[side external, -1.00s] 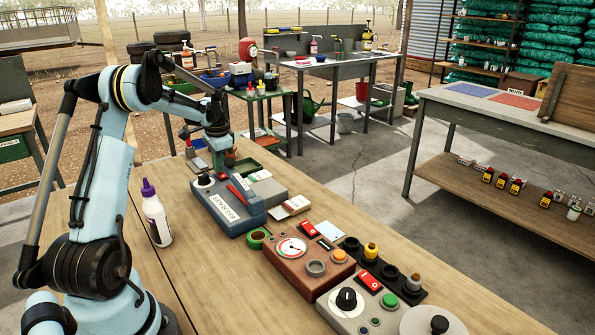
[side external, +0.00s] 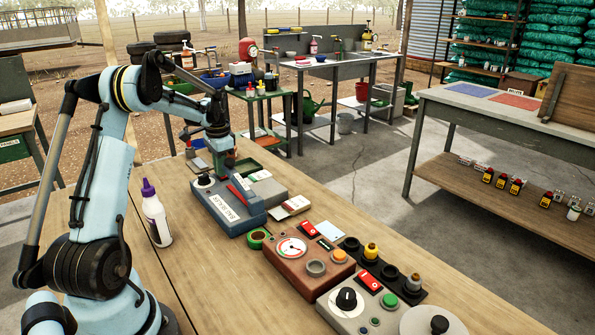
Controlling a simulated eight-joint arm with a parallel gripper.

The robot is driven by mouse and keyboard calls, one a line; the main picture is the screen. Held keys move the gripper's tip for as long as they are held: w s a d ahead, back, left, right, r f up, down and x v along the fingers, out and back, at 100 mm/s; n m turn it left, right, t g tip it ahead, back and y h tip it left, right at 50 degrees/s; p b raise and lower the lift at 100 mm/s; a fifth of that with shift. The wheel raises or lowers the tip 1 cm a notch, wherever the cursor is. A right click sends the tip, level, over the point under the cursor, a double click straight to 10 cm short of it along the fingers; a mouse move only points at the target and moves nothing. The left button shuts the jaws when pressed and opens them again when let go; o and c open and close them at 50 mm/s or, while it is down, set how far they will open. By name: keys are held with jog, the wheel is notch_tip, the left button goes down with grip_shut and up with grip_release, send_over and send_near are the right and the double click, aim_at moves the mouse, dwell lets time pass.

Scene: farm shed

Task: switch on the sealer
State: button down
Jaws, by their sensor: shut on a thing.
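The sealer (side external: 232,208) is a blue-grey box with a white "BAG SEALER" label on its front, standing on the wooden bench in the middle left. A black knob (side external: 204,181) sits on its top left and a red bar (side external: 240,189) lies across its top. My gripper (side external: 228,166) points down at the sealer's rear edge, behind the red bar. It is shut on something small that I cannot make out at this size. The fingertips are partly hidden, and I cannot tell whether they touch the sealer. I cannot tell the sealer's switch state.
A white bottle with a purple cap (side external: 156,215) stands left of the sealer. A green tape roll (side external: 259,238), a brown gauge box (side external: 300,265) and a grey control box (side external: 350,308) stand to the front right. Small cards (side external: 293,206) lie right of the sealer.

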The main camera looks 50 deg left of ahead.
jog(key=shift+d+f, duration=0.1)
jog(key=shift+d, duration=0.1)
notch_tip(320, 180, up, 14)
jog(key=d, duration=0.1)
jog(key=shift+d, duration=0.2)
dwell(0.5)
jog(key=shift+a+r+y, duration=0.15)
jog(key=shift+r+y, duration=0.05)
jog(key=shift+y, duration=0.2)
send_near(224, 177)
jog(key=a+f, duration=0.1)
jog(key=f, duration=0.1)
jog(key=a+f, duration=0.3)
jog(key=f, duration=0.1)
jog(key=shift+s+a+f, duration=0.1)
jog(key=shift+a, duration=0.25)
